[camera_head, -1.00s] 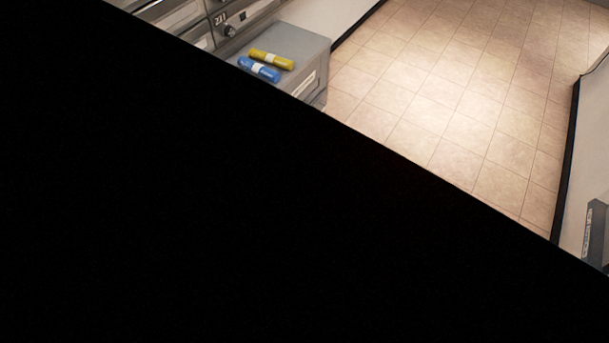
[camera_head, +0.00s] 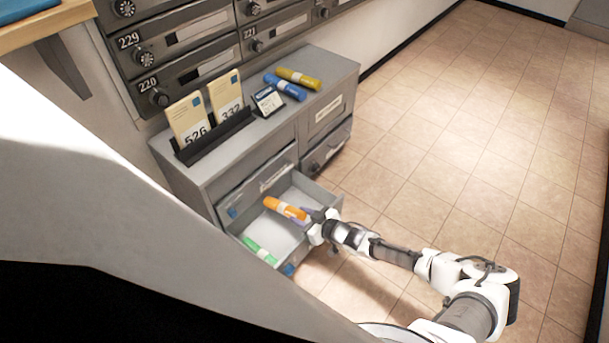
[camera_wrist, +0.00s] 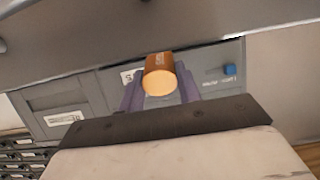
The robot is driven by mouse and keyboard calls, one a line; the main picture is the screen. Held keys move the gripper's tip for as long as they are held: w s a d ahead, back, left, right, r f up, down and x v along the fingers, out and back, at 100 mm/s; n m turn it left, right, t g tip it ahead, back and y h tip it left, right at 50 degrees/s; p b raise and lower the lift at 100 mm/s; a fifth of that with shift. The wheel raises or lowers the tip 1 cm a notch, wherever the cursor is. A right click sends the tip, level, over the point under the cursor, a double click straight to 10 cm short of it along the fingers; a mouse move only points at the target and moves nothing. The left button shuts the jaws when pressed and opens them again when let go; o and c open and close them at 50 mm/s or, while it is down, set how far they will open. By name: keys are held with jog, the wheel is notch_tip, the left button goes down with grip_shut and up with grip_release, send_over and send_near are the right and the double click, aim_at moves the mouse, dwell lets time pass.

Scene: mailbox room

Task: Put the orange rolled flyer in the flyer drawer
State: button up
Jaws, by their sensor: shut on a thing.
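The orange rolled flyer (camera_head: 285,208) has a white band and is held over the open drawer (camera_head: 312,192) of the grey cabinet. My gripper (camera_head: 312,217) is shut on its right end. In the wrist view the flyer (camera_wrist: 160,78) points away from the camera between the two purple-grey fingers, its round end showing. The drawer is pulled out and a green rolled flyer (camera_head: 258,249) lies inside it at the left. I cannot tell whether the orange flyer touches the drawer floor.
On the cabinet top (camera_head: 317,65) lie a blue roll (camera_head: 285,88) and a yellow roll (camera_head: 298,78), beside a small sign (camera_head: 268,101) and a rack with cards 526 and 332. Mailboxes (camera_head: 180,45) line the wall behind. The tiled floor (camera_head: 470,130) at the right is clear.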

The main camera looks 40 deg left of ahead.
jog(key=shift+a+f, duration=0.1)
jog(key=shift+f, duration=0.15)
jog(key=o, duration=1)
jog(key=shift+o, duration=0.2)
jog(key=shift+r, duration=0.1)
